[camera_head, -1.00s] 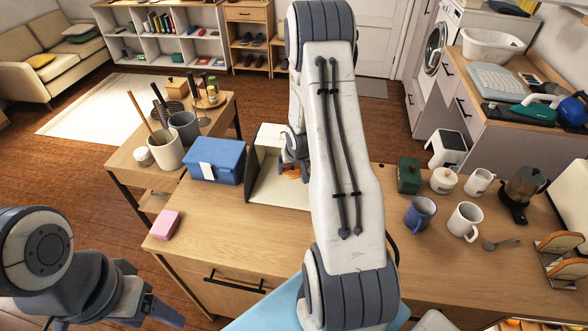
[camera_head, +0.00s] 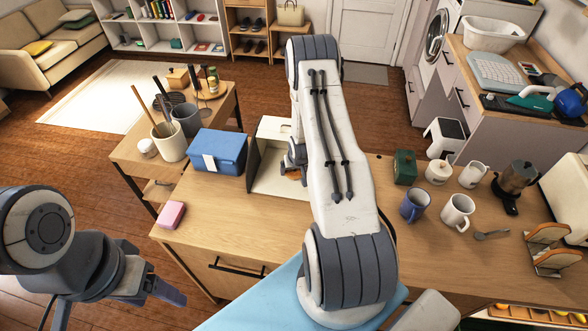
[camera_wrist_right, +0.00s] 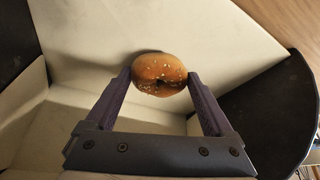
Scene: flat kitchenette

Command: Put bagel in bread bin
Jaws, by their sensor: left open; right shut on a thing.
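The bagel (camera_wrist_right: 160,74) is golden brown with pale seeds. My right gripper (camera_wrist_right: 160,84) is shut on it, one finger at each side, in the right wrist view. The bread bin (camera_head: 268,182) is a cream box with a dark side, open towards my right gripper (camera_head: 292,170) in the head view. The bagel is inside the bin's opening, close to its cream inner wall (camera_wrist_right: 230,40); I cannot tell whether it touches the wall. In the head view only a sliver of the bagel (camera_head: 293,175) shows beside my right arm. My left gripper (camera_head: 165,300) is open and empty at the lower left.
A blue box (camera_head: 220,152) stands just left of the bin, with a pink block (camera_head: 171,214) nearer the counter's left edge. A blue mug (camera_head: 414,206), a white mug (camera_head: 458,212) and a green canister (camera_head: 405,167) stand to the right. The counter front left of my arm is clear.

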